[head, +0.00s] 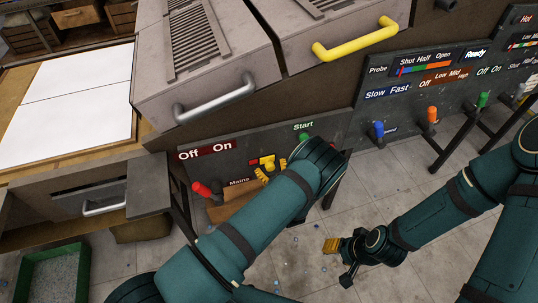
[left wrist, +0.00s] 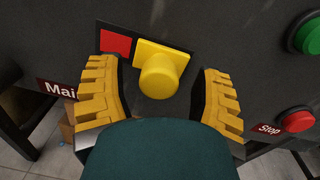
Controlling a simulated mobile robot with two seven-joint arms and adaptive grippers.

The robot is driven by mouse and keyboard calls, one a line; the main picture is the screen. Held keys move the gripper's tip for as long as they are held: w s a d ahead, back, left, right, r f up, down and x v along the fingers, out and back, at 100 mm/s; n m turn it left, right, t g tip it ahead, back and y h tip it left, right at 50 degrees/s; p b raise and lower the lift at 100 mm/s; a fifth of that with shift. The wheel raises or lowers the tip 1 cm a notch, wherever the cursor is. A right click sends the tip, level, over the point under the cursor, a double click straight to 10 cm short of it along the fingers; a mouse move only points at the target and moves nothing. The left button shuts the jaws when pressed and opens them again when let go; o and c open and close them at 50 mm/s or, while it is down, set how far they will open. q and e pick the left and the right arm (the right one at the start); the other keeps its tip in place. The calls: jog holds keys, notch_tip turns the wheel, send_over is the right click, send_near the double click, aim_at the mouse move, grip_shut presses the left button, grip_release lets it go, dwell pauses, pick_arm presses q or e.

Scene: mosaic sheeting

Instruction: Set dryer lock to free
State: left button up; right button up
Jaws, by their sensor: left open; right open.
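A yellow knob (left wrist: 160,76) stands out from a dark panel (left wrist: 215,35), with a red plate (left wrist: 116,43) and a yellow plate (left wrist: 148,52) behind it. I see no legible lock label, so I cannot tell whether this is the dryer lock. My left gripper (left wrist: 160,98) is open, its ribbed yellow fingers on either side of the knob with gaps at both sides. In the head view, my left gripper (head: 273,169) is at the panel below the plates, its arm partly hiding it. My right gripper (head: 333,245) is open and empty over the floor.
A red-tipped lever (head: 203,189) is left of the knob. A green Start button (head: 304,137) is to its right; a red Stop button (left wrist: 297,121) shows in the wrist view. Grey hoods with a silver handle (head: 215,98) and yellow handle (head: 356,40) overhang the panel.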

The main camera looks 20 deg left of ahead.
pick_arm(q)
jog(key=shift+x, duration=0.8)
jog(key=shift+s, duration=0.1)
